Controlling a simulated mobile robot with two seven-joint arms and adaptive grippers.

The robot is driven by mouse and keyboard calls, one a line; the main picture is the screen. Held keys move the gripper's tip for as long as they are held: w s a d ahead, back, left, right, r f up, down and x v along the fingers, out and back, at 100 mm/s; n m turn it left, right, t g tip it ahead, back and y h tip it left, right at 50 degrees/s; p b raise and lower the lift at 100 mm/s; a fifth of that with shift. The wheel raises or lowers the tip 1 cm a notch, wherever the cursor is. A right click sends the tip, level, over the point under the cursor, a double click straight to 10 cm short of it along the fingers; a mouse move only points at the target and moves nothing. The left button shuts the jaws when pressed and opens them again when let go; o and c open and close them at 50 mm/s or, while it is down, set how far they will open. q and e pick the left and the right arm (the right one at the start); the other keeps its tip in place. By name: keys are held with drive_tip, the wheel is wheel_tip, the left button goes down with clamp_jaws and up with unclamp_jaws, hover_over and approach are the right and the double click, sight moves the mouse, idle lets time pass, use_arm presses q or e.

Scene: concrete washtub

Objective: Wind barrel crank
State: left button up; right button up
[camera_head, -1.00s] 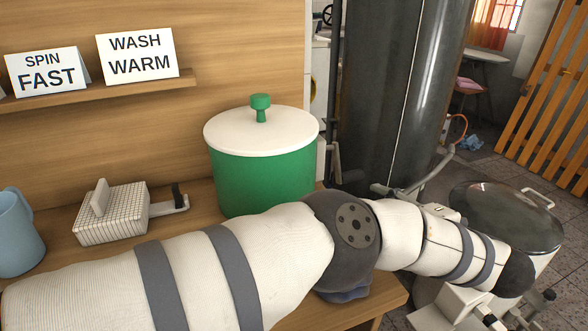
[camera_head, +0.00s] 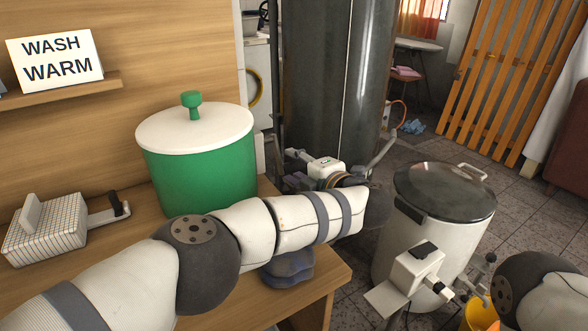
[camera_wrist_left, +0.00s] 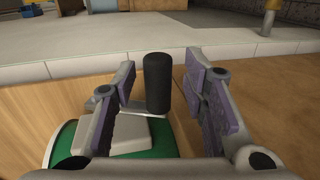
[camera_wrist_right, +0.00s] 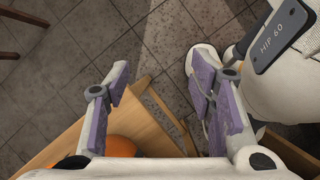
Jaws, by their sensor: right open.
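A black upright handle (camera_wrist_left: 158,82), joined to a pale flat arm and a white block, stands between the fingers of my left gripper (camera_wrist_left: 159,68) in the left wrist view. Those fingers are apart, with a gap on each side of the handle. A green rim shows beneath the block. In the head view the left gripper (camera_head: 300,167) is beyond my left forearm, in front of the tall grey tank. A similar black handle (camera_head: 118,204) shows on a checked box at the left.
A green canister (camera_head: 200,178) with a white lid stands on the wooden counter (camera_head: 322,290). The tall grey tank (camera_head: 330,95) is behind. A white drum (camera_head: 400,240) with a dark lid stands right of the counter, near a yellow bucket (camera_head: 478,317).

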use_arm(q)
drive_tip(key=shift+w+a, duration=0.2)
drive_tip(key=shift+w, duration=0.05)
use_arm(e)
drive_tip(key=shift+f, duration=0.1)
use_arm(q)
drive_tip(key=shift+c, duration=0.6)
clamp_jaws()
drive_tip(key=shift+r, duration=0.15)
drive_tip(key=shift+s+d+r+g+h+p, duration=0.25)
drive_tip(key=shift+s+r+g+h+p, duration=0.15)
drive_tip(key=shift+g+p, duration=0.2)
drive_tip(key=shift+s+d+r+g+h, duration=0.2)
drive_tip(key=shift+s+d+g+h, duration=0.05)
drive_tip(key=shift+g+h, duration=0.3)
drive_tip(key=shift+s+d+r+g+h, duration=0.1)
drive_tip(key=shift+s+d+g+h, duration=0.15)
drive_tip(key=shift+g, duration=0.25)
drive_tip(key=shift+s+r+g+h, duration=0.1)
drive_tip(key=shift+g+h, duration=0.2)
drive_tip(key=shift+g, duration=0.15)
drive_tip(key=shift+s+d+r+g+h, duration=0.2)
drive_tip(key=shift+s+r+g+h, duration=0.15)
drive_tip(key=shift+g+h, duration=0.25)
use_arm(e)
drive_tip(key=shift+v, duration=0.85)
